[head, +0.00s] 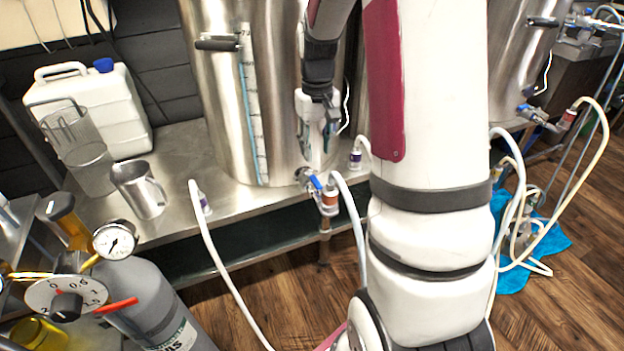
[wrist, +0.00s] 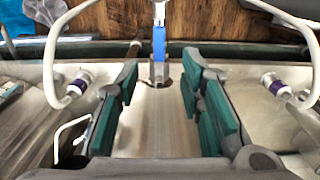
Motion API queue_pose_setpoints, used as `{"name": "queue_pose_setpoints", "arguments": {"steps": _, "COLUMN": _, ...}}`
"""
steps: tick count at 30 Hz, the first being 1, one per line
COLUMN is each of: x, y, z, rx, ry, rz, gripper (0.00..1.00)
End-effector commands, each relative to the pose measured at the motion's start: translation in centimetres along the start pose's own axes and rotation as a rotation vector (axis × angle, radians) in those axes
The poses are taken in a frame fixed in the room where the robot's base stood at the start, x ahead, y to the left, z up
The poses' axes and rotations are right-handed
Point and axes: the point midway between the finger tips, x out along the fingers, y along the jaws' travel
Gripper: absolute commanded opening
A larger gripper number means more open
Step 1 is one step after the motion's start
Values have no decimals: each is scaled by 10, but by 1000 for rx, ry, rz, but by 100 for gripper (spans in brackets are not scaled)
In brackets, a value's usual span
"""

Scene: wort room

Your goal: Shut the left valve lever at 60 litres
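The left kettle (head: 215,110) is a steel vessel with a sight gauge (head: 250,105). The gauge shows a blue column beside its scale, but the numbers are too small to read. The left valve's blue lever (head: 316,183) is low on the kettle's front and appears to lie along the outlet pipe. My gripper (head: 318,148) points down just above the valve, close to the kettle wall. In the wrist view its teal-padded fingers (wrist: 160,78) are open and empty. The blue lever (wrist: 158,42) shows just beyond the fingertips, roughly centred between them, with no visible contact.
A hose (head: 348,210) leaves the valve. Another white hose (head: 215,250) rises at the bench's front edge. A steel jug (head: 138,190) and white canister (head: 105,105) stand left. A second kettle (head: 520,60) with its own blue-levered valve (head: 535,114) stands right.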

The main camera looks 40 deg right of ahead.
Motion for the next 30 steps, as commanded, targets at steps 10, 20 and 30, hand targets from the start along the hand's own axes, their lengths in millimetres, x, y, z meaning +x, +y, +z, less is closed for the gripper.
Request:
{"name": "queue_pose_setpoints", "arguments": {"steps": 10, "x": 70, "y": 0, "z": 1, "rx": 0, "ry": -3, "rz": -1, "gripper": 35}}
{"name": "queue_pose_setpoints", "arguments": {"steps": 20, "x": 96, "y": 0, "z": 0, "rx": 0, "ry": 1, "rz": 0, "gripper": 35}}
{"name": "queue_pose_setpoints", "arguments": {"steps": 30, "x": 97, "y": 0, "z": 0, "rx": 0, "ry": 1, "rz": 0, "gripper": 21}}
